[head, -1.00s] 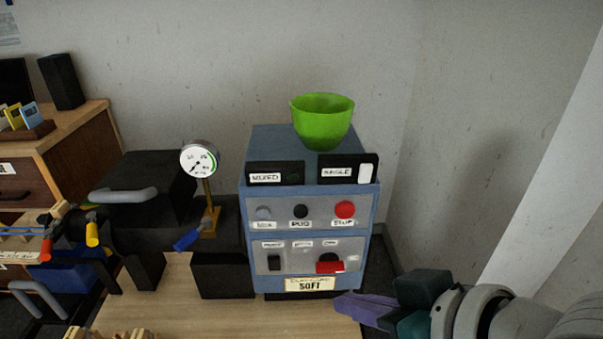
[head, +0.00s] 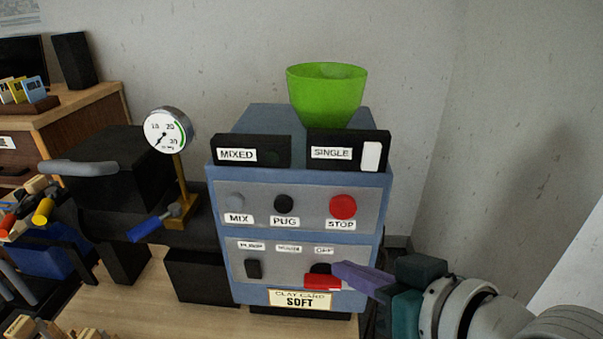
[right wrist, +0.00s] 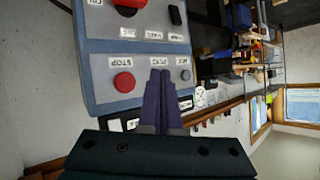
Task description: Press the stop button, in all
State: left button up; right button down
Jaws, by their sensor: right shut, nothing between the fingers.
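The red stop button (head: 342,207) is on the upper grey panel of the blue control box (head: 216,185), at the right, above a STOP label. The black PUG button (head: 284,203) and grey MIX button (head: 237,202) sit to its left. My right gripper (head: 338,270) is shut and empty, in front of the lower panel and below the stop button. In the right wrist view the stop button (right wrist: 124,82) appears upside down, left of the closed purple fingers (right wrist: 160,75), which look apart from it. My left gripper is not in view.
A red switch (head: 322,282) and a black rocker switch (head: 254,269) are on the lower panel. A green bowl (head: 326,95) stands on the box. A pressure gauge (head: 168,130) and a blue-handled lever (head: 153,228) are at left. The wall is close on the right.

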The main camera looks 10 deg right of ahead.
aim_at(343, 208)
jog(key=w+b, duration=0.2)
jog(key=w+d+b, duration=0.1)
jog(key=w, duration=0.2)
jog(key=w+d+b, duration=0.1)
jog(key=w+b, duration=0.1)
jog(key=w, duration=0.1)
jog(key=shift+w+d+b, duration=0.25)
jog(key=shift+b, duration=0.05)
dwell(0.9)
dwell(0.8)
jog(key=shift+w+d, duration=0.15)
jog(key=shift+w, duration=0.25)
dwell(0.4)
